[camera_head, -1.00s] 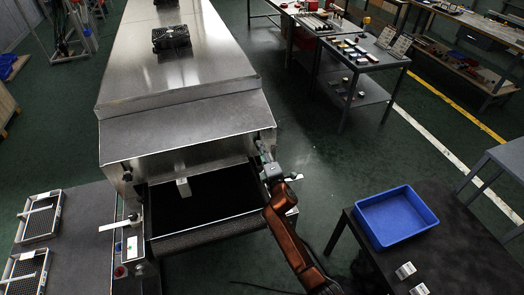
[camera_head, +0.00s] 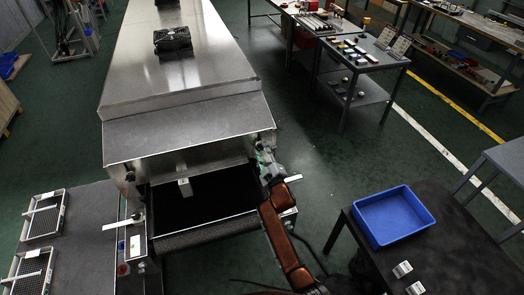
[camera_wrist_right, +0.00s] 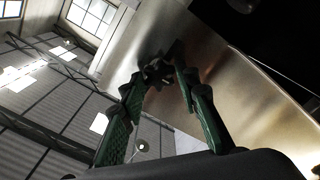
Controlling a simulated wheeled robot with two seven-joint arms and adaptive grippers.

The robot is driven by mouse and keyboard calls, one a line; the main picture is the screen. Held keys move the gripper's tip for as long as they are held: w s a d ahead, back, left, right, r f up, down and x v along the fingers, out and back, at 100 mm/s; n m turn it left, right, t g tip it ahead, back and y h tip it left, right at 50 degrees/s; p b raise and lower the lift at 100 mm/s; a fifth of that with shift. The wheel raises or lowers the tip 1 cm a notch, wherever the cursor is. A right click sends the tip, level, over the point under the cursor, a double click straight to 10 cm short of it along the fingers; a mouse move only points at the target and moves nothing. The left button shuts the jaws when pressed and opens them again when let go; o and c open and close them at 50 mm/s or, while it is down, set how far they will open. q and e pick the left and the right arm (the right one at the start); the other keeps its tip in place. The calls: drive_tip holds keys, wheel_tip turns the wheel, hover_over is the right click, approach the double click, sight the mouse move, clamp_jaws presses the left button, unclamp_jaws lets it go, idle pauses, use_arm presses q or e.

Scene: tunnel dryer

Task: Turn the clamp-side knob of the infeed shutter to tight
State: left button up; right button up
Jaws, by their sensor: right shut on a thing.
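My right gripper (camera_head: 262,156) is at the right end of the dryer's front, beside the infeed opening. In the right wrist view its green fingers (camera_wrist_right: 158,80) are shut on a dark lobed knob (camera_wrist_right: 156,70), one finger on each side. The knob sits by a bare metal panel. In the head view the gripper largely hides this knob. The infeed shutter (camera_head: 165,164) is a metal plate above the dark opening, with a pale handle (camera_head: 184,187) at its middle. Another dark knob (camera_head: 130,174) is at its left end. My left gripper is out of view.
A blue bin (camera_head: 394,216) stands on a dark table at the right. A control box (camera_head: 136,246) and wire trays (camera_head: 44,216) are at the left of the opening. Green floor lies open between the dryer and the right-hand tables.

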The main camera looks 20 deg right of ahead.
drive_tip(key=shift+f+m, duration=0.15)
drive_tip(key=shift+m, duration=0.35)
drive_tip(key=o, duration=1.2)
drive_tip(key=shift+c, duration=0.2)
drive_tip(key=shift+s, duration=0.1)
drive_tip(key=s, duration=1.2)
drive_tip(key=shift+d, duration=0.2)
